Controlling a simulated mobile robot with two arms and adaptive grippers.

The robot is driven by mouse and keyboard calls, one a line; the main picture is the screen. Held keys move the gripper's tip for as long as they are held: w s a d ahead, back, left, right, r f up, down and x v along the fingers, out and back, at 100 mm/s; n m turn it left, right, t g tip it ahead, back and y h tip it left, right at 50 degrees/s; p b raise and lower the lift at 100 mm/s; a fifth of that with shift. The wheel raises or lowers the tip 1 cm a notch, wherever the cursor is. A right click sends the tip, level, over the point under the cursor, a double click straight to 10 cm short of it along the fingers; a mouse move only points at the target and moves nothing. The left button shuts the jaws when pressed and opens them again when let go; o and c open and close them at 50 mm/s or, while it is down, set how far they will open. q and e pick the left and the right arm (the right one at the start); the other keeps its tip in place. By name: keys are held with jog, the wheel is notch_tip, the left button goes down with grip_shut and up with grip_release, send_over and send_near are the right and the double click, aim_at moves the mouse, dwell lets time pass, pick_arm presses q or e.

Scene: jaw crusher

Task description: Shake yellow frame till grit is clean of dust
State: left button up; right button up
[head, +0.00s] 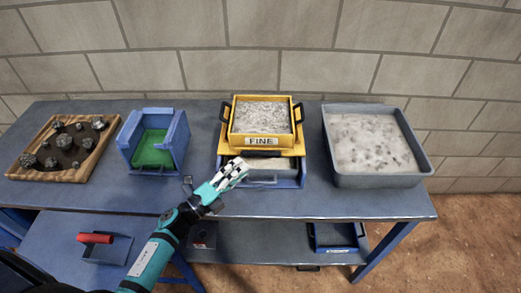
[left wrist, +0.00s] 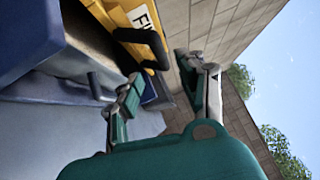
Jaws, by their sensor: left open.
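The yellow frame (head: 238,139), labelled FINE, holds pale grey grit (head: 262,117) and has a black handle on each side. It sits on a yellow-topped blue stand (head: 290,180) with a grey opening below the frame. My left gripper (head: 240,166) is open and empty in front of the stand, below the frame's front left side. In the left wrist view the frame (left wrist: 120,14) and a black handle (left wrist: 146,42) show beyond the open fingers (left wrist: 162,76), apart from them. My right gripper is in neither view.
A grey tray (head: 383,182) of pale material stands at the right. A blue box with a green inside (head: 153,150) and a wooden tray of dark rocks (head: 66,176) stand at the left. A red-handled tool (head: 95,238) lies on a lower surface. A block wall stands behind.

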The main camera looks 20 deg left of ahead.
aim_at(261, 154)
pick_arm(q)
jog(key=p+x, duration=0.1)
jog(key=x, duration=0.7)
jog(key=shift+a, duration=0.1)
jog(key=shift+w+d+r, duration=0.1)
jog(key=shift+w+d, duration=0.15)
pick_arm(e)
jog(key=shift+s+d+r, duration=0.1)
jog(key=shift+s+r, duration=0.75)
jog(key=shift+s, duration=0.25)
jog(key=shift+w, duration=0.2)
pick_arm(q)
jog(key=shift+c, duration=0.9)
grip_shut()
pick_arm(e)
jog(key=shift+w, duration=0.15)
